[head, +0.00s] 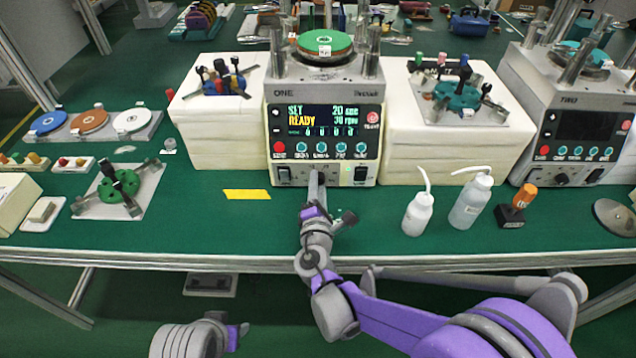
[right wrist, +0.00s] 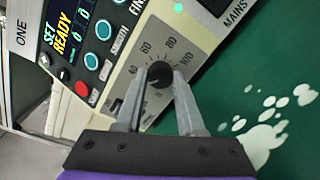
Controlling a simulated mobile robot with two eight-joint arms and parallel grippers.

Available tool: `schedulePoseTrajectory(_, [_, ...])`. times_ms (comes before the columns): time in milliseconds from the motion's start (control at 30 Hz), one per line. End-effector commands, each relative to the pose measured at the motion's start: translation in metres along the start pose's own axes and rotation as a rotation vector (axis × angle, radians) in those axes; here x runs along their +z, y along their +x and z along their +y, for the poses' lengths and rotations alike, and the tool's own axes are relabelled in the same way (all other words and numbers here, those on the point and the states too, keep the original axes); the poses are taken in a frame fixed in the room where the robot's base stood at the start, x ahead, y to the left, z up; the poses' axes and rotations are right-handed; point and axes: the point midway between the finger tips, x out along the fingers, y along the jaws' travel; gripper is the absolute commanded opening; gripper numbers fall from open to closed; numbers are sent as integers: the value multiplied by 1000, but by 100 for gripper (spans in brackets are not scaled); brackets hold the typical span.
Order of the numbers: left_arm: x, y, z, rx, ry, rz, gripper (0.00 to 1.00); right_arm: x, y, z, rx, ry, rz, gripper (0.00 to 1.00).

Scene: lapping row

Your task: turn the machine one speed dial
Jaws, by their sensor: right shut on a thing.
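Machine one (head: 324,80) stands in the middle of the bench, with a lit display (head: 322,121) reading SET 20 sec, READY 30 rpm. My right gripper (head: 316,178) reaches its lower front panel and covers the dial in the head view. In the right wrist view the round black speed dial (right wrist: 159,74) sits between the two grey fingers of the right gripper (right wrist: 158,80), which is shut on it. Scale marks 40, 60, 80 and 100 show around the dial; its pointer is not clear. My left gripper (head: 237,335) shows only partly, low in the head view, away from the bench.
Machine two (head: 575,120) stands at the right with a dark display. White blocks (head: 440,145) flank machine one. Two white bottles (head: 468,203) and an orange-handled tool (head: 518,205) stand to the right. A yellow strip (head: 247,194) lies on the green bench left of my right gripper.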

Motion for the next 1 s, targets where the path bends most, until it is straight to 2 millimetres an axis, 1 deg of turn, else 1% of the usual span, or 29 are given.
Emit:
schedulePoseTrajectory(600, [-6,-18,0,0,0,7,50,1,0,1,5,576,27,0])
schedulePoseTrajectory(800, [-8,-22,0,0,0,8,50,1,0,1,6,725,35,0])
schedulePoseTrajectory(1000, [-9,-24,0,0,0,9,50,1,0,0,7,828,40,0])
